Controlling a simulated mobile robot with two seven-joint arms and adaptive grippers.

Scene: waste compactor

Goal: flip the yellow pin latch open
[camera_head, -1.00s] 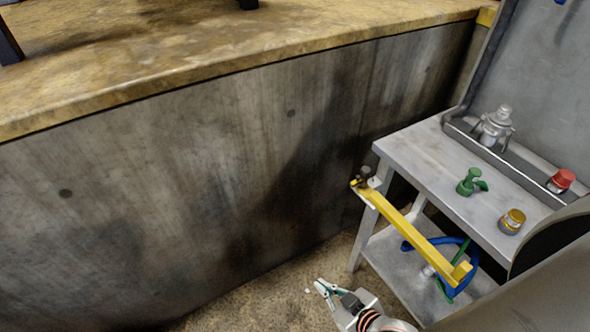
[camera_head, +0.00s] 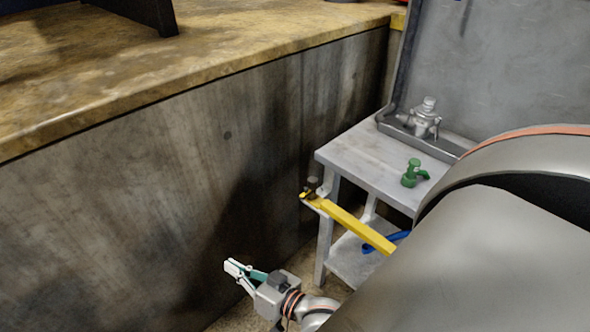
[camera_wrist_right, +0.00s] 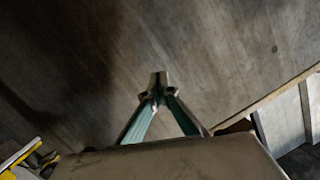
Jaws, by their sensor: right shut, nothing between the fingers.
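The yellow pin latch (camera_head: 307,194) is a small yellow and dark piece at the left end of a yellow bar (camera_head: 357,225), by the corner of the grey metal table. A yellow and dark part at the lower left of the wrist view (camera_wrist_right: 22,166) looks like the same bar and latch. My right gripper (camera_head: 234,268) is shut and empty, left of and lower than the latch in the head view, clearly apart from it. Its closed fingertips (camera_wrist_right: 158,80) show against the concrete wall in the wrist view. My left gripper is not in view.
The grey table (camera_head: 370,163) carries a green valve knob (camera_head: 413,173) and a metal fitting (camera_head: 428,118). A blue handle or hose (camera_head: 385,240) shows below. A concrete wall (camera_head: 130,200) stands behind my gripper. My large arm link covers the table's right side.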

